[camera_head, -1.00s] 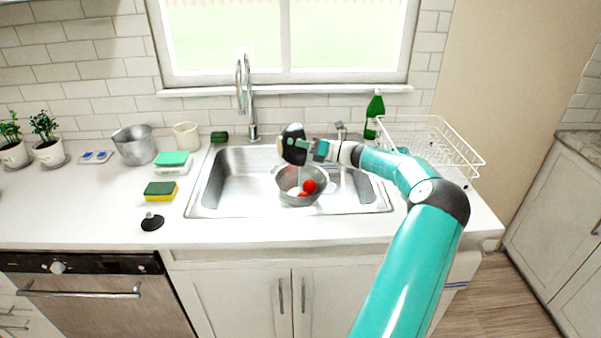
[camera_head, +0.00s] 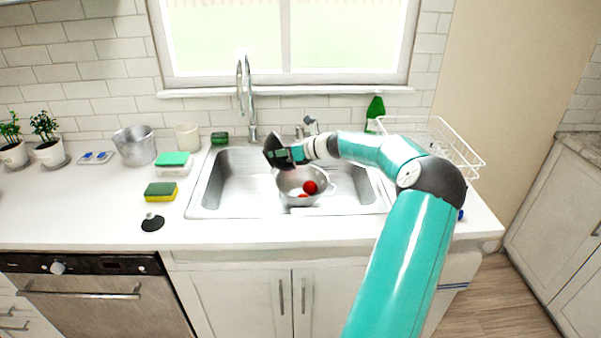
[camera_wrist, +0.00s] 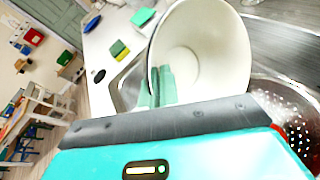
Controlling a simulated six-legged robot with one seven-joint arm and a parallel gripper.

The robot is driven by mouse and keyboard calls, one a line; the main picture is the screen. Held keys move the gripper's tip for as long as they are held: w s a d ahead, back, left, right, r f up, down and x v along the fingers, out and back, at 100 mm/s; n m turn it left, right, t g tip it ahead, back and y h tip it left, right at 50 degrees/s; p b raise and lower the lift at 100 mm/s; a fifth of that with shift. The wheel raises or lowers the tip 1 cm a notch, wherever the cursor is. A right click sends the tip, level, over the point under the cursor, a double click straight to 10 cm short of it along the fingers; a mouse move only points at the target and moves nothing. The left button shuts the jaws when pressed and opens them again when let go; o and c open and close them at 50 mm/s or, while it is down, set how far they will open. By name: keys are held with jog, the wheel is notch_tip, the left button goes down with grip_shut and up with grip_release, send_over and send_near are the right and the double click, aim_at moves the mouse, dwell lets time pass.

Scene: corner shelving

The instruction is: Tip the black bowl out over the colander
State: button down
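The black bowl (camera_head: 274,152) is held tilted on its side above the left rear part of the colander. In the wrist view its pale cream inside (camera_wrist: 205,50) shows and looks empty. My gripper (camera_head: 290,154) is shut on the bowl's wall; its teal fingers (camera_wrist: 161,88) show against the rim in the wrist view. The metal colander (camera_head: 290,186) stands in the sink basin below. It holds a round red item (camera_head: 310,187) and another red piece (camera_head: 302,195). Its perforated wall shows at the right of the wrist view (camera_wrist: 287,100).
The sink (camera_head: 215,185) surrounds the colander, with the faucet (camera_head: 250,100) behind. A white dish rack (camera_head: 455,150) and green bottle (camera_head: 375,108) stand right. Sponges (camera_head: 160,192), a metal pot (camera_head: 135,147) and a black stopper (camera_head: 152,222) are on the left counter.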

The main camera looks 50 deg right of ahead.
jog(key=shift+w+a+f+n+g+h, duration=0.5)
jog(key=shift+a+f+n+g+h, duration=0.1)
jog(key=shift+a+f+g, duration=0.15)
jog(key=w+a+f+n+g+h+p, duration=0.2)
jog(key=a+f+g+h, duration=0.4)
jog(key=f, duration=0.3)
jog(key=shift+w+a+f+n+h, duration=0.3)
jog(key=shift+w+a+n+h, duration=0.4)
jog(key=shift+w, duration=0.7)
jog(key=shift+a, duration=0.15)
jog(key=shift+r, duration=0.1)
